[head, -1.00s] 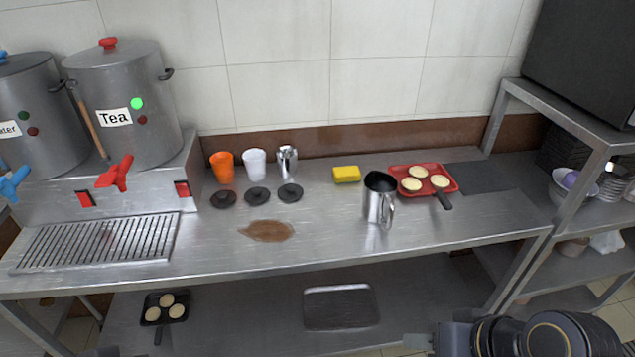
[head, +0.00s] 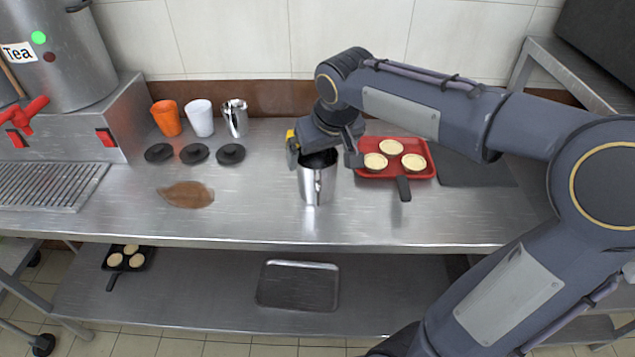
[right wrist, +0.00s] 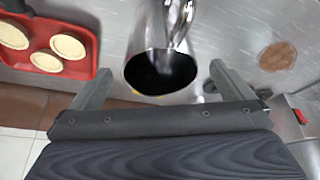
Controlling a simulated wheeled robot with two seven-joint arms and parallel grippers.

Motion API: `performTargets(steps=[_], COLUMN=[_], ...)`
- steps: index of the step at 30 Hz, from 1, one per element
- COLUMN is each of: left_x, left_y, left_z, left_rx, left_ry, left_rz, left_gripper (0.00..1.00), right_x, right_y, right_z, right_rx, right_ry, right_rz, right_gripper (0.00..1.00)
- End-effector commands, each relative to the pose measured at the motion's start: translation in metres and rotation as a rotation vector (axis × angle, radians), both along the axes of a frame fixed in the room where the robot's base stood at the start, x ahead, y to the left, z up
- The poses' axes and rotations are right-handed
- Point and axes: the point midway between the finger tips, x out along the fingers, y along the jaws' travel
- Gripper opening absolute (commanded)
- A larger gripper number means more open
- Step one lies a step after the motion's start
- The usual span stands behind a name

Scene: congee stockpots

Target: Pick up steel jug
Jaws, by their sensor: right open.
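The steel jug (head: 317,184) stands upright on the steel counter, its handle toward the front. My right gripper (head: 324,158) is open above and behind it, with a finger on either side of its rim. In the right wrist view the jug (right wrist: 158,50) shows its dark open mouth between the two spread fingers of the gripper (right wrist: 160,85). I see gaps between the fingers and the jug there. My left gripper is out of view.
An orange cup (head: 166,118), a white cup (head: 200,118) and a steel cup (head: 235,118) stand at the back left. A brown spill (head: 187,194) lies left.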

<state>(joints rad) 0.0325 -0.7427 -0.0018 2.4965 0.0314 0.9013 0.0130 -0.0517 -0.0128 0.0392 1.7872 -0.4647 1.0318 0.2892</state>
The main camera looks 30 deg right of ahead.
Motion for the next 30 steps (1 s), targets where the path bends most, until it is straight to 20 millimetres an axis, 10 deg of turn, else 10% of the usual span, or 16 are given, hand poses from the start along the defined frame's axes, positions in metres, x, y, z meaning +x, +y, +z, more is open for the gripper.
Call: performTargets(steps=[21, 30], left_x=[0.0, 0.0], left_y=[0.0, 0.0], left_z=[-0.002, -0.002], left_rx=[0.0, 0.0], left_ry=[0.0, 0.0], left_rz=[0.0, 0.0], left_gripper=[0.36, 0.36], right_x=[0.019, 0.019], right_y=[-0.004, -0.004], right_z=[-0.048, -0.047], right_rx=[0.001, 0.001], right_ry=[0.0, 0.0], right_rz=[0.0, 0.0], right_gripper=[0.99, 0.59])
